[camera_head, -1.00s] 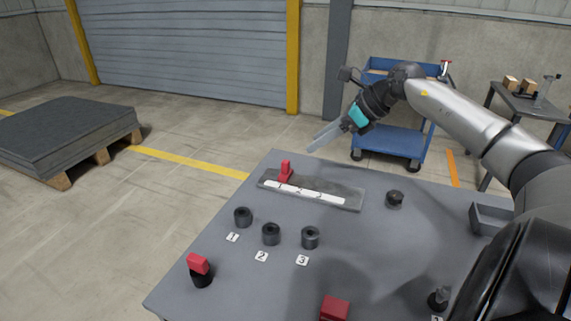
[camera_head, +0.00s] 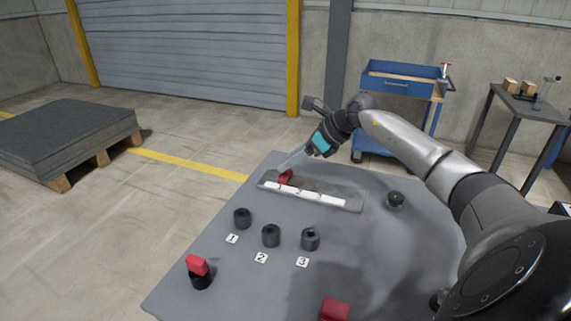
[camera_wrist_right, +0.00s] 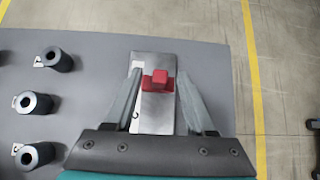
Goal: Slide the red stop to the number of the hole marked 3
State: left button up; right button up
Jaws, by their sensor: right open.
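The red stop (camera_head: 286,177) sits near the left end of the grey rail (camera_head: 345,188), which carries a white number strip (camera_head: 305,193). My right gripper (camera_head: 284,172) is at the stop with its fingers pointing down to it. In the right wrist view, the red stop (camera_wrist_right: 157,80) lies between the two open fingers, with a gap on each side. Three dark round holes stand in front of the rail: the first (camera_head: 242,218) by label 1, the second (camera_head: 271,236) by label 2, the third (camera_head: 310,239) by label 3 (camera_head: 303,262). My left gripper is not in view.
A black piece with a red top (camera_head: 198,268) stands at the table's front left. A red block (camera_head: 335,309) is at the front edge. A dark knob (camera_head: 395,200) stands right of the rail. A blue cart (camera_head: 400,85) is behind the table.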

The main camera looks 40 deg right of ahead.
jog(key=shift+x, duration=1.1)
jog(key=shift+c, duration=0.3)
grip_shut()
dwell(0.4)
